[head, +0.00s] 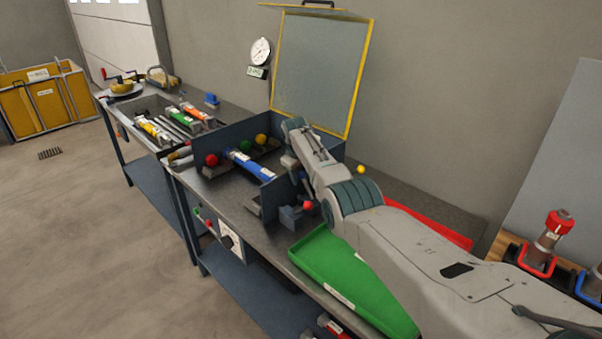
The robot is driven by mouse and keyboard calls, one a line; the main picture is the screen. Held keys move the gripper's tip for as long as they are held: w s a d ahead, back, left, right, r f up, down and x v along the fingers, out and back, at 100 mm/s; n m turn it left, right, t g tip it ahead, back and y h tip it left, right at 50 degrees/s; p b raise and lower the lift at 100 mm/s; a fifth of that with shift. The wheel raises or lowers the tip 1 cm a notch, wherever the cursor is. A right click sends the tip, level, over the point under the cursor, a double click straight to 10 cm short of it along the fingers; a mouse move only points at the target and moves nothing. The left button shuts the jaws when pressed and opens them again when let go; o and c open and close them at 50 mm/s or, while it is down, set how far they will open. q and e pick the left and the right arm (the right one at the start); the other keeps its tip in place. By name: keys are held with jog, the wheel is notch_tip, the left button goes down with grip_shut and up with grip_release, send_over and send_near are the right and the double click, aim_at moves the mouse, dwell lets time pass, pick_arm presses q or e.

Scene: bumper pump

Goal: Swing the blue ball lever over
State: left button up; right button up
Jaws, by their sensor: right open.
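I see no blue ball; my right arm may hide it. Ball-topped levers stand in a dark walled tray on the bench: a red ball (211,160), a green ball (245,146) and a yellow ball (261,139). A blue cylinder with a white label (257,167) lies in front of them. My right gripper (291,142) reaches in from the right over the tray's right part. It is open, and its fingertips are hard to make out. Another red ball (308,206) shows just below it. My left gripper is not in view.
A green tray (335,268) lies under my right arm, with a red tray (430,222) behind it. A yellow ball (361,170) shows right of my wrist. Several coloured cylinders lie in the far tray (150,104).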

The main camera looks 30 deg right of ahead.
jog(key=shift+r, duration=0.15)
jog(key=shift+s+a+r, duration=0.1)
jog(key=shift+r, duration=0.45)
jog(key=b+v, duration=0.1)
jog(key=v, duration=0.8)
jog(key=shift+s+r, duration=0.1)
jog(key=shift+s, duration=0.05)
